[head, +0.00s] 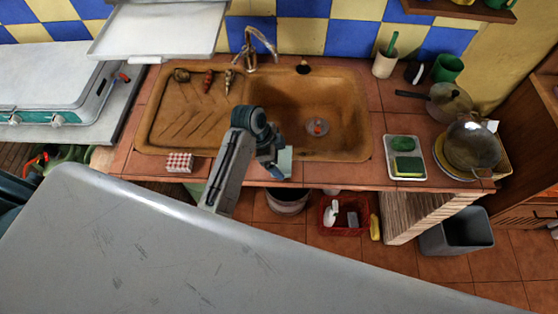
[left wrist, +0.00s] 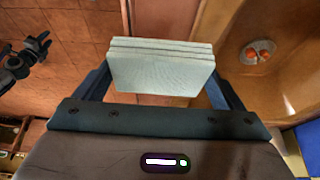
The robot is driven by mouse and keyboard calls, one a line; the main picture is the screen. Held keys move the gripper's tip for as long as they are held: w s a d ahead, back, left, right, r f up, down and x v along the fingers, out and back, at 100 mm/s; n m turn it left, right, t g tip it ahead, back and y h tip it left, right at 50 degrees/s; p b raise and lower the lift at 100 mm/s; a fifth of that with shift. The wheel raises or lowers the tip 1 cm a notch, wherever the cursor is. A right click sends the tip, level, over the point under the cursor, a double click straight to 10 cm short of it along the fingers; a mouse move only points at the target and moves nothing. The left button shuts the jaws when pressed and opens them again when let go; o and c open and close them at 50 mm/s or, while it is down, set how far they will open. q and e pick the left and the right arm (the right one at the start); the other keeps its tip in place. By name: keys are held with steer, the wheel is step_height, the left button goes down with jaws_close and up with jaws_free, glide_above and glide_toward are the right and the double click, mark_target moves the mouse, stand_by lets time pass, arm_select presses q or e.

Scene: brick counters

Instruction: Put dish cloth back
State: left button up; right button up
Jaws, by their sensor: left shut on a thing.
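The dish cloth (head: 285,163) is a pale blue-green, flat folded stack over the front edge of the sink counter. It also shows large in the left wrist view (left wrist: 160,72), with its folded layers on top. My left gripper (head: 272,160) is shut on it, one finger at each side, seen in the left wrist view (left wrist: 160,90). The cloth appears held at the counter's front edge, in front of the sink basin (head: 345,135). I cannot tell whether it touches the counter. My right gripper is not seen in the head view.
A red-and-white checked item (head: 180,163) lies on the counter to the left. A white tray (head: 407,178) with green sponges stands right of the sink. Below are a red crate (head: 330,229) and a grey bin (head: 461,233). A grey surface (head: 150,245) fills the foreground.

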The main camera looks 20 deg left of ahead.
arm_select(q)
steer(key=shift+f, duration=1.5)
steer(key=shift+w+f, duration=0.1)
steer(key=shift+f, duration=0.15)
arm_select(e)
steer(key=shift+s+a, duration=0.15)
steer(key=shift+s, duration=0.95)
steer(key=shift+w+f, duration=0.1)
arm_select(q)
steer(key=shift+f, duration=0.2)
steer(key=o, duration=0.6)
steer(key=shift+b+v, duration=1.55)
steer(key=shift+v, duration=4.7)
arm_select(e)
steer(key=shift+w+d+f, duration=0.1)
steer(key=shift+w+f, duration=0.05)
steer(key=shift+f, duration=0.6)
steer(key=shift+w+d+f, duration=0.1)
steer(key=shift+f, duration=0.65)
arm_select(q)
steer(key=shift+d, duration=0.1)
